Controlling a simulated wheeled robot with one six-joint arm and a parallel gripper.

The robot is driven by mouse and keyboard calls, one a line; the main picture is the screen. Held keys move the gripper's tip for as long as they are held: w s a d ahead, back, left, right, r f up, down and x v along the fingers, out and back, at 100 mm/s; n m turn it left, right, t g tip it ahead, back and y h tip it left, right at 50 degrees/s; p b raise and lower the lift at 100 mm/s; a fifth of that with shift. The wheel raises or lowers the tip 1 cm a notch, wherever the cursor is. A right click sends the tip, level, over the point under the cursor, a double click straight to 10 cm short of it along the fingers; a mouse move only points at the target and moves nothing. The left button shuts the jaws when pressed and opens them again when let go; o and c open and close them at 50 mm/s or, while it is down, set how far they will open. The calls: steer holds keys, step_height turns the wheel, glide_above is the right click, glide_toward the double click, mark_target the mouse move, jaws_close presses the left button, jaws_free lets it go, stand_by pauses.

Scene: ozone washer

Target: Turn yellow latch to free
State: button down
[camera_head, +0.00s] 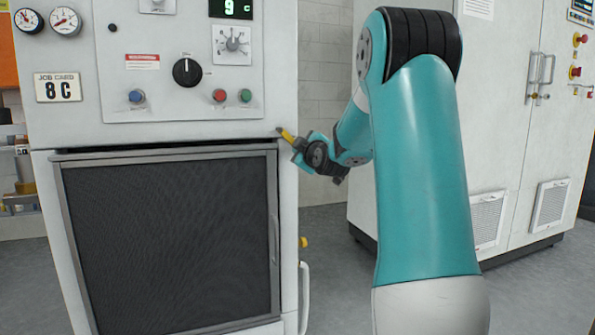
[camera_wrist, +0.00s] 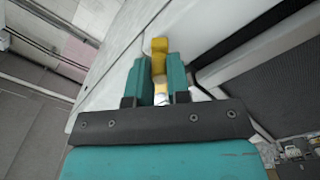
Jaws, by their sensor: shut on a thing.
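The yellow latch (camera_head: 287,134) is at the upper right corner of the washer's dark front door (camera_head: 170,240). In the head view it slants up and to the left from my gripper (camera_head: 297,150). In the wrist view the yellow latch (camera_wrist: 158,58) stands between the two teal fingers of my gripper (camera_wrist: 154,84), which are shut on it. Its end sticks out past the fingertips, and its lower part is partly hidden between them. The door looks closed in its frame.
The control panel (camera_head: 187,72) with a black dial and coloured buttons is above the door. A white handle or pipe (camera_head: 304,290) and a yellow part (camera_head: 304,242) are on the washer's right side. A tall white cabinet (camera_head: 480,110) stands behind my arm.

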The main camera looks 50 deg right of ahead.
steer(key=shift+s+d+r+n+b, duration=0.25)
steer(key=shift+r+n+b, duration=0.7)
steer(key=shift+n, duration=0.55)
steer(key=shift+s+d+r+n+b, duration=0.1)
steer(key=shift+d+r+n+b, duration=0.45)
steer(key=shift+n+b, duration=0.75)
steer(key=shift+s+d+r+n+b, duration=0.2)
steer(key=shift+r+n+b, duration=0.75)
steer(key=shift+n, duration=0.75)
steer(key=shift+r, duration=0.1)
steer(key=c, duration=1.1)
jaws_free()
steer(key=shift+a, duration=0.1)
steer(key=shift+p+v, duration=1.15)
steer(key=shift+v, duration=7.55)
steer(key=shift+a, duration=0.15)
